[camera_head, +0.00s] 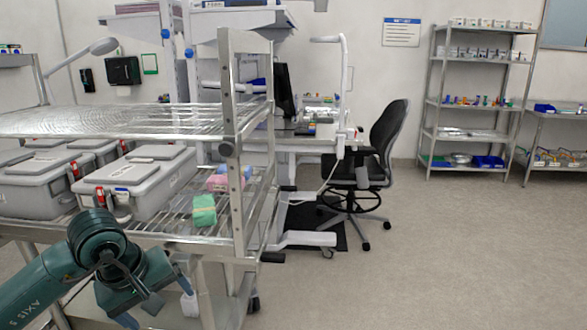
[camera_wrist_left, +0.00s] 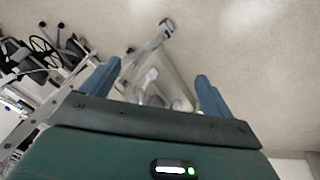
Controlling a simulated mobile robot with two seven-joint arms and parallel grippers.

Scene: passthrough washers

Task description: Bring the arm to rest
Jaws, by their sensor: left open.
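My left arm (camera_head: 98,240), dark green, comes in from the lower left in the head view, in front of the wire rack cart (camera_head: 232,150). My left gripper (camera_head: 160,296) is low, beside the cart's lower front. In the left wrist view, the two blue fingers of the gripper (camera_wrist_left: 157,75) stand wide apart with nothing held between them. Beyond them show a pale bin-like thing and the floor. My right gripper is not in view.
Grey lidded boxes (camera_head: 137,180) stand on the cart's middle shelf, with a green packet (camera_head: 204,210) and a pink packet (camera_head: 226,182) at its right end. A black chair (camera_head: 384,140) stands behind. The floor (camera_head: 450,260) at the right is clear.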

